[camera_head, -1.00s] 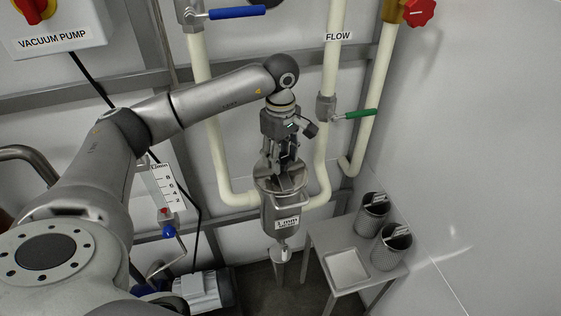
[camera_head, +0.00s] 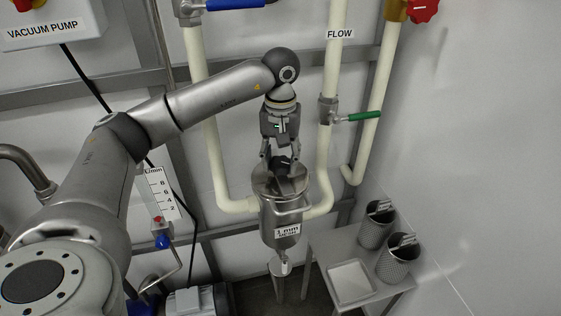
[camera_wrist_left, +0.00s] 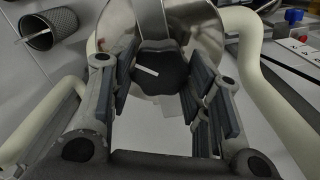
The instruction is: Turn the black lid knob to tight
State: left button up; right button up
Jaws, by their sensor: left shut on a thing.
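The black lid knob (camera_wrist_left: 160,72) has several lobes and a white pointer mark. It sits on the shiny lid of the steel strainer housing (camera_head: 283,222), labelled "1 mm". In the head view the knob is a dark shape (camera_head: 283,162) between my fingers. My left gripper (camera_head: 281,168) comes down from above and is shut on the knob. In the left wrist view its finger pads (camera_wrist_left: 158,85) stand on both sides of the knob. A metal strap crosses the lid behind the knob. No tight marking is readable. My right gripper is not in view.
Cream pipes (camera_head: 212,130) run on both sides of the housing. A green-handled valve (camera_head: 355,117) is at its upper right. A steel side table (camera_head: 325,245) with a white tray (camera_head: 350,284) and two mesh baskets (camera_head: 376,230) stands to the lower right.

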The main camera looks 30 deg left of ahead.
aim_at(281, 161)
pick_arm(q)
jog(key=m+b, duration=0.1)
jog(key=m, duration=0.4)
jog(key=shift+m, duration=0.3)
jog(key=shift+m+b, duration=0.6)
jog(key=shift+m, duration=1.7)
jog(key=shift+r, duration=0.1)
jog(key=o, duration=1)
notch_tip(281, 161, up, 12)
